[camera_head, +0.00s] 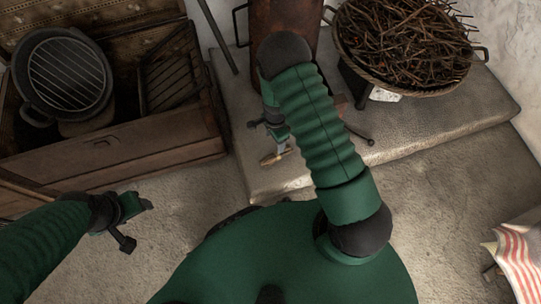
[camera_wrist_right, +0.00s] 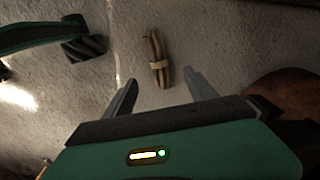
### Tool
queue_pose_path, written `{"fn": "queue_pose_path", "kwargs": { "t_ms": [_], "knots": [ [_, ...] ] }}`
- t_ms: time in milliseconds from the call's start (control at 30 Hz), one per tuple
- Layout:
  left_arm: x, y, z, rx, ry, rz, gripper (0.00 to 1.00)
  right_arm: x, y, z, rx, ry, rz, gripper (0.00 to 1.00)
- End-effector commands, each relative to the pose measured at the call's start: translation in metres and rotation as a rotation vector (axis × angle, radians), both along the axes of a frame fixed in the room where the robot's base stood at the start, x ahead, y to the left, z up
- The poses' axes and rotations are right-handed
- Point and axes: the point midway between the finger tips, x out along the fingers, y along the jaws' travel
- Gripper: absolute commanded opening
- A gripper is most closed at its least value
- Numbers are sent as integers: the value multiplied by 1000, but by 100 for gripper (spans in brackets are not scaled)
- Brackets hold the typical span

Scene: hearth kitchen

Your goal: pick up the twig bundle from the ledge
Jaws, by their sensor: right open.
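The twig bundle (camera_wrist_right: 157,58) is a short, light brown bunch of sticks with a pale band around its middle. It lies on the pale stone ledge (camera_wrist_right: 200,50), ahead of my right gripper in the right wrist view. In the head view the bundle shows small (camera_head: 269,160) near the ledge's left edge, just below the right gripper (camera_head: 281,143), partly hidden.
A round basket (camera_head: 347,50) full of loose sticks stands at the back right of the ledge. A brown metal container (camera_head: 280,20) stands behind my right arm. A wooden chest (camera_head: 130,155) with a grated pot (camera_head: 66,72) is at left. A striped cloth (camera_head: 520,262) lies at right.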

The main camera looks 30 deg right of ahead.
Motion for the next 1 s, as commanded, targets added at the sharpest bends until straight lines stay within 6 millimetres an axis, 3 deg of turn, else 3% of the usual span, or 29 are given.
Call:
{"fn": "queue_pose_path", "kwargs": {
  "t_ms": [33, 100, 300, 467, 767, 1000],
  "knots": [
    [0, 0, -17, 0, 1, 0, 59, -1, 0, -24, 1, 3, 0, 65],
    [0, 0, -27, 0, 1, 0, 59, -1, -1, -44, 3, 3, 0, 65],
    [0, 0, -51, 0, 1, 0, 59, -1, -1, -86, 3, 2, 2, 65],
    [0, 0, -57, 0, 1, 0, 59, -1, 0, -96, 3, 1, 3, 65],
    [0, 0, -102, 0, 1, 0, 59, -4, 3, -145, 3, 2, 4, 65],
    [0, 0, -98, 0, 1, 0, 59, -3, 2, -142, 3, 1, 4, 65]
  ]
}}
